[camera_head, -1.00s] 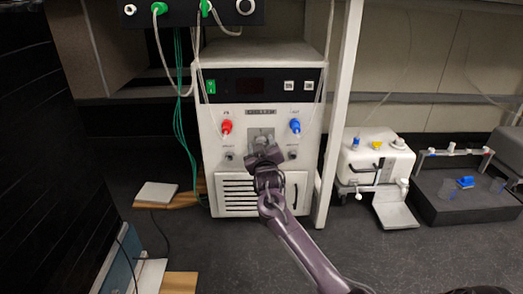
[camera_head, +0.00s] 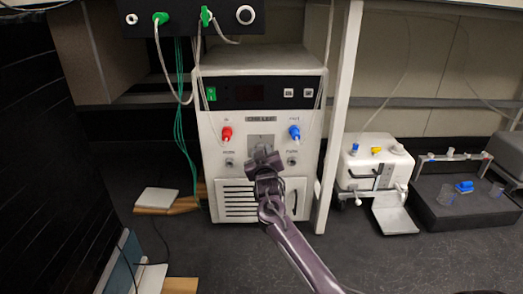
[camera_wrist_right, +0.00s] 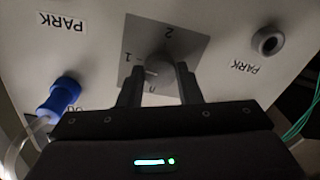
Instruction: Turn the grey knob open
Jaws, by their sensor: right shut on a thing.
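The grey knob (camera_wrist_right: 158,72) sits on a square grey plate (camera_wrist_right: 185,48) on the front of the white chiller (camera_head: 208,125). In the right wrist view the plate carries the marks 1 and 2, and the picture is turned over. My right gripper (camera_wrist_right: 159,82) has one finger on each side of the knob and is shut on it. In the head view the right gripper (camera_head: 262,156) is at the chiller's front, just below the plate's visible part, and hides the knob. My left gripper is not in view.
A red fitting (camera_head: 227,133) and a blue fitting (camera_head: 295,132) stick out on either side of the plate. Two small park ports are below them. Green cables (camera_head: 181,120) hang at the left. A white post (camera_head: 338,110) stands right of the chiller.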

